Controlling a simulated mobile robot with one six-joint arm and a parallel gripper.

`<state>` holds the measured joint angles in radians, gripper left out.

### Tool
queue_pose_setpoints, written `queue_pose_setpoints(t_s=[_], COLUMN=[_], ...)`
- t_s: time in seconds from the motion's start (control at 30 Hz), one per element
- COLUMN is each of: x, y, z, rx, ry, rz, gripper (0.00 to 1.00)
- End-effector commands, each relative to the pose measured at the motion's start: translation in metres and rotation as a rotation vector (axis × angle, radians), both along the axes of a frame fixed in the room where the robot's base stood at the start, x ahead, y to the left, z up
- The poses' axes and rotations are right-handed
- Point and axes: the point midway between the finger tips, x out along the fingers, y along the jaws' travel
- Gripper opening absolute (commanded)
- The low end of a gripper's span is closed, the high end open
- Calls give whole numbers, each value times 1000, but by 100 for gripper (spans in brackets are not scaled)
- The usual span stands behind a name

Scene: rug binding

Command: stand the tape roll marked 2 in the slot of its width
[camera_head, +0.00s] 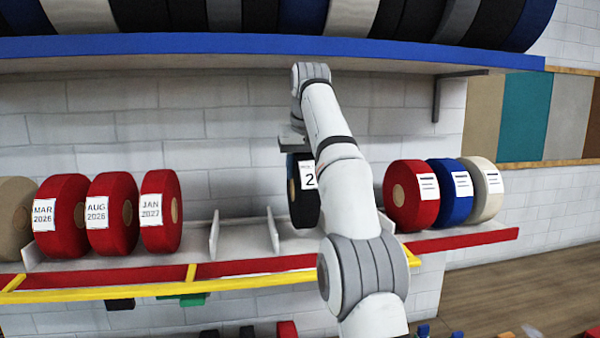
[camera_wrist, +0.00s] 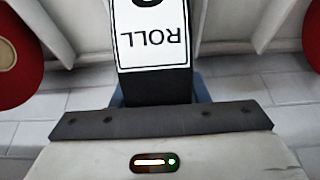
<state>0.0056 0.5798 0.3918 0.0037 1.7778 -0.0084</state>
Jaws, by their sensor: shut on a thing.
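The tape roll marked 2 (camera_head: 305,200) is dark, with a white label on its rim, and is upright. My gripper (camera_head: 294,147) is shut on its top; the arm hides the roll's right part. In the wrist view the black roll (camera_wrist: 157,88) lies between the fingers of my gripper (camera_wrist: 158,98), its label reading ROLL upside down. The rack has upright pale dividers, a left one (camera_head: 214,234) and a right one (camera_head: 273,231), with an empty slot between them. The roll is just right of the right divider. I cannot tell whether it touches the shelf.
Red rolls dated MAR 2026 (camera_head: 61,216), AUG 2026 (camera_head: 113,214) and JAN 2027 (camera_head: 161,211) stand left. A red roll (camera_head: 411,195), blue roll (camera_head: 447,200) and cream roll (camera_head: 483,189) stand right. A blue-edged shelf (camera_head: 240,45) with rolls is overhead. A yellow rail (camera_head: 120,292) runs in front.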

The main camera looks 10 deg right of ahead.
Motion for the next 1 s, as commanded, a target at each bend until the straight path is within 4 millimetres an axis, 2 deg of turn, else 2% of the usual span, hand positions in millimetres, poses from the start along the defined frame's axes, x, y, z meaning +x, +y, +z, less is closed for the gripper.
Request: queue_pose_setpoints(t_s=[0.17,0.7,1.0], x=[11,9,9], y=[0,-1,-2], z=[2,-33,-35], rx=[0,0,0], ry=[-1,-2,-3], rz=[-1,-2,-2], gripper=[0,0,0])
